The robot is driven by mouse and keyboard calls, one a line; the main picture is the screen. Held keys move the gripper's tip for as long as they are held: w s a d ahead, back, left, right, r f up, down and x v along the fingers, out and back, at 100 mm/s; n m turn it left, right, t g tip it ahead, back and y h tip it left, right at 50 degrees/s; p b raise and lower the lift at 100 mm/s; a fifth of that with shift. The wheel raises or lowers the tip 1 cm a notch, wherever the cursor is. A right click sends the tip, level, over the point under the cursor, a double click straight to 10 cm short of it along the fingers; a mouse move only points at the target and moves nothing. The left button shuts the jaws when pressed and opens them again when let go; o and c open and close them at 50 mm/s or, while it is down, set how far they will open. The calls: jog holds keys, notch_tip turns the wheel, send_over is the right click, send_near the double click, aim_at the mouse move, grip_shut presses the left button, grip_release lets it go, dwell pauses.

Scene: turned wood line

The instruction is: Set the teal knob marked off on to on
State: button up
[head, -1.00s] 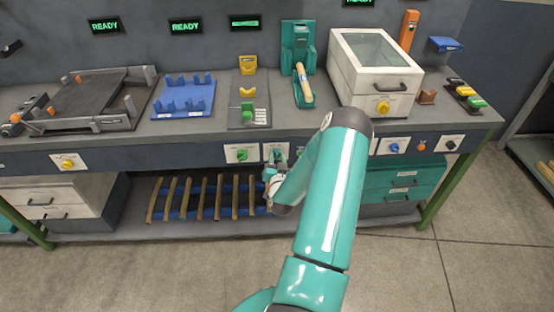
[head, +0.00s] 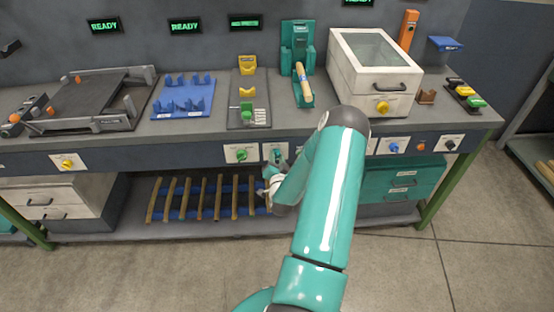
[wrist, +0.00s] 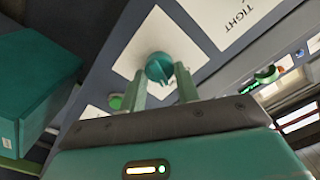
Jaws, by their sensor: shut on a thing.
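The teal knob (wrist: 159,67) sits on a white plate on the bench's front panel, in the upper middle of the wrist view. A darker ridge crosses its face, tilted in that view; I cannot read its on or off marks. The knob also shows in the head view (head: 278,153), just above my gripper (head: 270,176). In the wrist view my gripper (wrist: 162,78) has a finger on either side of the knob and is shut on it. The fingertips partly hide the knob's lower edge.
A green knob (head: 241,154) on its own plate is just left of the teal one. A yellow knob (head: 67,163) and a blue knob (head: 393,147) are farther along the panel. Teal drawers (head: 400,185) stand below right. A slatted rack (head: 205,198) lies under the bench.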

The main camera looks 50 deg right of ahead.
jog(key=o, duration=1)
jog(key=v, duration=1.4)
jog(key=shift+d, duration=0.1)
